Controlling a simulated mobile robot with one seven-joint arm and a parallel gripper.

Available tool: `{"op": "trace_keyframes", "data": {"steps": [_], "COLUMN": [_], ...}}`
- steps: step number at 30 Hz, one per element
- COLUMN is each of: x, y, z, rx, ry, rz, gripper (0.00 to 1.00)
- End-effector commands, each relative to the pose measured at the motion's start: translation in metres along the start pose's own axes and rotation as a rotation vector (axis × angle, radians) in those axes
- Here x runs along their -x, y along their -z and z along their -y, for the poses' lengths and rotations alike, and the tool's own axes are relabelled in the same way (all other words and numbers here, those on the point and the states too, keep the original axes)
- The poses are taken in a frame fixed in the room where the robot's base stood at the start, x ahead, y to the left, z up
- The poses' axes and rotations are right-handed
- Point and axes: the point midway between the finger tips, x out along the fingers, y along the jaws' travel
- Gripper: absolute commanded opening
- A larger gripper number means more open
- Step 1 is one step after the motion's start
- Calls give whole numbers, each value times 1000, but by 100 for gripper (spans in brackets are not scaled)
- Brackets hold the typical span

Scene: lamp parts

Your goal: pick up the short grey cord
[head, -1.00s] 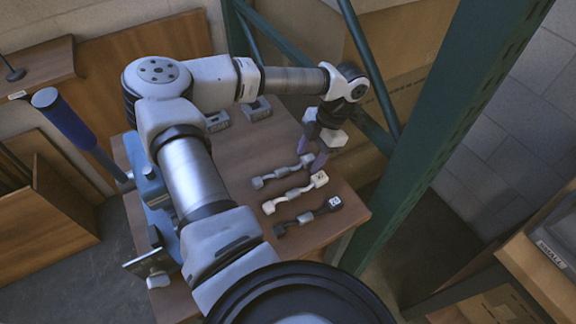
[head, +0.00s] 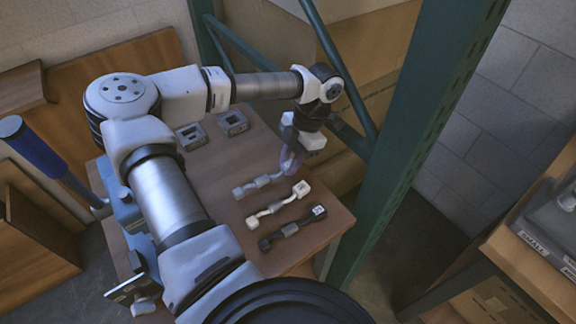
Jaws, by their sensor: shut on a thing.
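The short grey cord (head: 258,184) has a small block at its left end and lies across the wooden table (head: 222,168), farthest back of three cords. My gripper (head: 290,169) points down at its right end and is shut on it. The fingers hide that end. The cord looks to be on or just above the tabletop; I cannot tell which.
A white cord (head: 279,204) and a black cord (head: 291,229) lie in front of the grey one, close by. Two grey square sockets (head: 233,122) (head: 191,136) sit at the table's back. A green post (head: 408,130) and its braces stand just right of the table.

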Motion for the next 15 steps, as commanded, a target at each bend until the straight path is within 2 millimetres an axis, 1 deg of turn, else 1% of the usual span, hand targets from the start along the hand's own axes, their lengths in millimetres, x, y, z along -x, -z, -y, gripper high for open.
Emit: {"op": "trace_keyframes", "data": {"steps": [5,12,15], "x": [33,99,123], "y": [14,41,51], "z": [-1,-1,0], "rx": [1,4,1], "ry": [-6,-6,-4], "rz": [2,2,2], "gripper": [2,2,2]}}
